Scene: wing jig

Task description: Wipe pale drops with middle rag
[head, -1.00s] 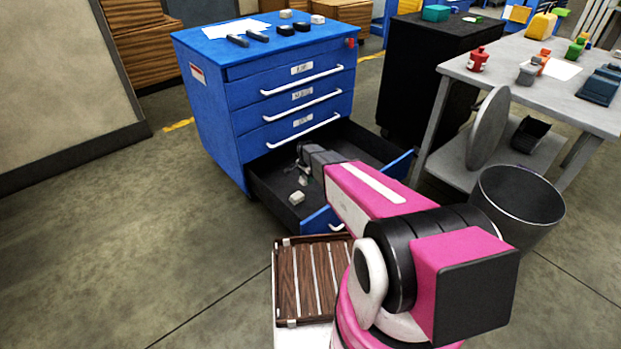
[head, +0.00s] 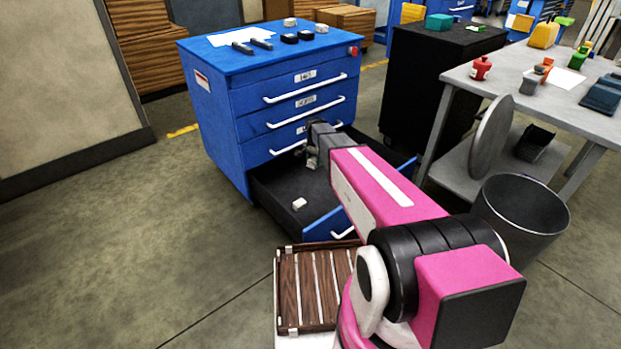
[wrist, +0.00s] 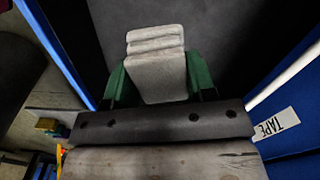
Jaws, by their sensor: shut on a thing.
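My gripper (head: 312,158) is above the open bottom drawer (head: 270,188) of the blue cabinet (head: 222,128). In the wrist view its green fingers (wrist: 157,84) are shut on a folded pale grey rag (wrist: 156,62), one on each side of it. The rag hangs over the dark drawer floor. Another pale rag (head: 299,204) lies in the drawer, near its front. I cannot tell from its place now which rag is the middle one. No pale drops can be made out.
The cabinet top holds a white sheet, black tools and small blocks (head: 290,38). A slatted wooden tray (head: 288,290) lies beside my arm's base. A dark bin (head: 520,215) and a grey workbench (head: 520,75) stand at right. The floor (head: 120,240) at left is clear.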

